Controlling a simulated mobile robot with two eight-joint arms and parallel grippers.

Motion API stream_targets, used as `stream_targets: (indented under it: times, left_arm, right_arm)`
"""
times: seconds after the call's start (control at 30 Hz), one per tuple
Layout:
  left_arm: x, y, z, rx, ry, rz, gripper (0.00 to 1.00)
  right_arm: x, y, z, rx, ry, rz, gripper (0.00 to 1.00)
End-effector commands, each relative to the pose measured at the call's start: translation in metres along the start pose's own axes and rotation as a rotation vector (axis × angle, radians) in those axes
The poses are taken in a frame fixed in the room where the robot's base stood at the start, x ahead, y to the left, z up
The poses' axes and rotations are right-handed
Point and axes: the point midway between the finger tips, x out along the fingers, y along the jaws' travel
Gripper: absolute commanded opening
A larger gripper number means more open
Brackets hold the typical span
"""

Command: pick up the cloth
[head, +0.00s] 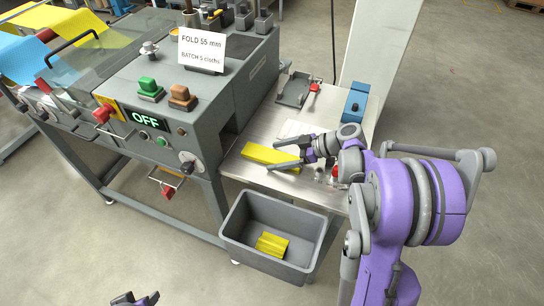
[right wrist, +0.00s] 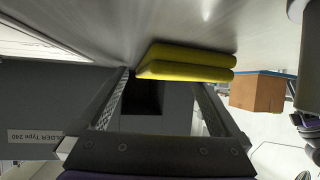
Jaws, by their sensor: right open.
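A folded yellow cloth (head: 270,157) lies on the metal side table (head: 250,180). My right gripper (head: 290,152) is open at the cloth's right end, low over the table. In the right wrist view the cloth (right wrist: 185,62) shows as two thick folded layers, just beyond the open fingertips (right wrist: 162,88) and nearer the right finger. I see no grip on it. Another folded yellow cloth (head: 272,244) lies in the grey bin (head: 240,208) below the table. A small dark part of my left gripper (head: 130,299) shows at the bottom edge; its jaws are unclear.
The grey folding machine (head: 200,125) stands left of the side table, its display reading OFF. A blue box (head: 355,105) and a red-handled tool (head: 314,88) lie behind my right gripper. A white column (head: 378,40) rises behind the table.

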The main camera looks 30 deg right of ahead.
Motion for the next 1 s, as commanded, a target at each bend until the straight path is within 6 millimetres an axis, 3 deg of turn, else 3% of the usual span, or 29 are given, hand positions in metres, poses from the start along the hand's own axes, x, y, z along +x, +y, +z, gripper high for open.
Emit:
stream_targets:
  times: [0.1,0.5,0.73,0.77,1.0]
  left_arm:
    - [0.000,0.000,0.000,0.000,0.000,0.000,0.50]
    - [0.000,0.000,0.000,0.000,0.000,0.000,0.50]
    - [0.000,0.000,0.000,0.000,0.000,0.000,0.50]
    - [0.000,0.000,0.000,0.000,0.000,0.000,0.50]
    - [-0.004,0.000,-0.004,0.000,0.003,0.000,0.50]
  right_arm:
    - [0.000,0.000,0.000,0.000,0.000,0.000,0.98]
    - [-0.001,0.000,0.000,0.000,0.000,0.000,0.26]
    - [-0.001,0.000,-0.001,0.000,0.000,0.000,0.24]
    - [-0.002,0.000,-0.002,0.000,0.000,0.000,0.15]
    - [-0.020,0.000,-0.035,0.000,0.000,0.000,0.13]
